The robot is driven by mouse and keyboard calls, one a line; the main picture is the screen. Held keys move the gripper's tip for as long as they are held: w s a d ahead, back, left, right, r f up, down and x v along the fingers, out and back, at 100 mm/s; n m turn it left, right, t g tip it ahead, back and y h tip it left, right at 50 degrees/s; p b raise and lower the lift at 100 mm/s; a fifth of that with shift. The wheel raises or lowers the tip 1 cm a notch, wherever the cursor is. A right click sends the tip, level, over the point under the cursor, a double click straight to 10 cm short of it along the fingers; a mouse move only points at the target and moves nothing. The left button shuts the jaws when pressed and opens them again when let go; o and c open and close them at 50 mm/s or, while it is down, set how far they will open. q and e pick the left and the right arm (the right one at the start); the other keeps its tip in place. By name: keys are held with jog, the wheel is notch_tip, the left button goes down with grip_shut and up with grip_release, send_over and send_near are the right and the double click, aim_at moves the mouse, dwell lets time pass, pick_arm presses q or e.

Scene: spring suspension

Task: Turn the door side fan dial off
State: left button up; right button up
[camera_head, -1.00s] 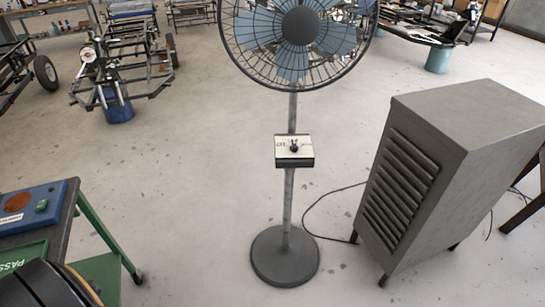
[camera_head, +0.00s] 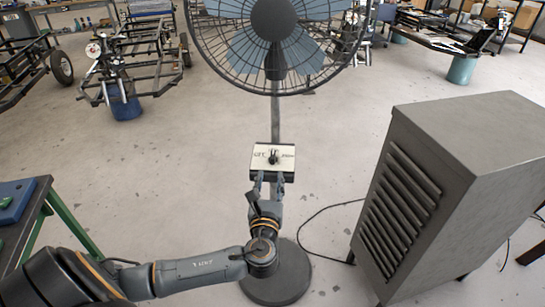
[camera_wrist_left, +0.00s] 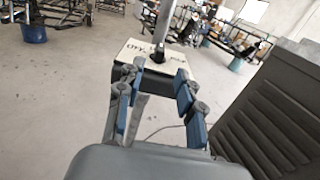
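The pedestal fan (camera_head: 272,20) stands ahead of me on a round dark base. Its control box (camera_head: 273,158) is fixed on the pole, with a pale label face and a black dial (camera_head: 273,157) in the middle. My left gripper (camera_head: 267,179) is just below and in front of the box in the head view. In the left wrist view its blue-padded fingers (camera_wrist_left: 158,85) are spread apart, with the control box (camera_wrist_left: 135,52) and dial (camera_wrist_left: 158,53) beyond them and nothing held. I cannot tell whether the fingers touch the box. My right gripper is not in view.
A grey louvred cabinet (camera_head: 455,180) stands close on the right, with a black cable on the floor between it and the fan. A dark-topped, green-legged table (camera_head: 32,215) is at the left. The floor around the fan is mostly clear.

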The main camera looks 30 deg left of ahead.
aim_at(272, 161)
pick_arm(q)
jog(key=x, duration=1)
jog(key=shift+w, duration=0.1)
grip_shut()
